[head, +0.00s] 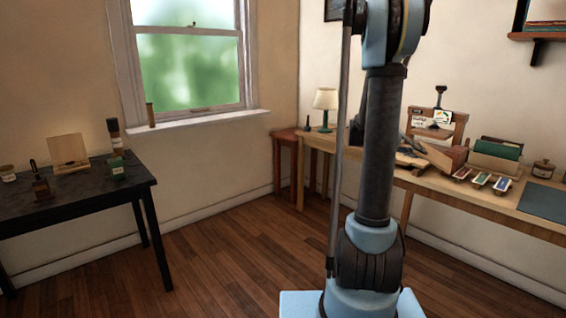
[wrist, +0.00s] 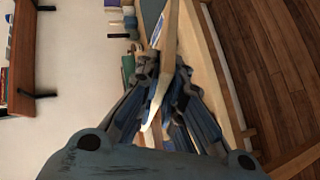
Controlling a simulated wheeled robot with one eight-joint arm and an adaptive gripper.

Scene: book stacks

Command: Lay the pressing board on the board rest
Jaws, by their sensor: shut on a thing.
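In the wrist view my gripper (wrist: 166,80) is shut on a pale, flat wooden board (wrist: 161,95), which I take for the pressing board. The board stands edge-on between the fingers and reaches past them toward the top of the picture. Behind it is the long wooden workbench (wrist: 215,70). I cannot tell for certain which thing is the board rest. A slanted wooden piece (head: 443,156) on the workbench is partly visible in the head view.
A black table (head: 90,196) stands left. The wooden floor (head: 215,260) between is clear.

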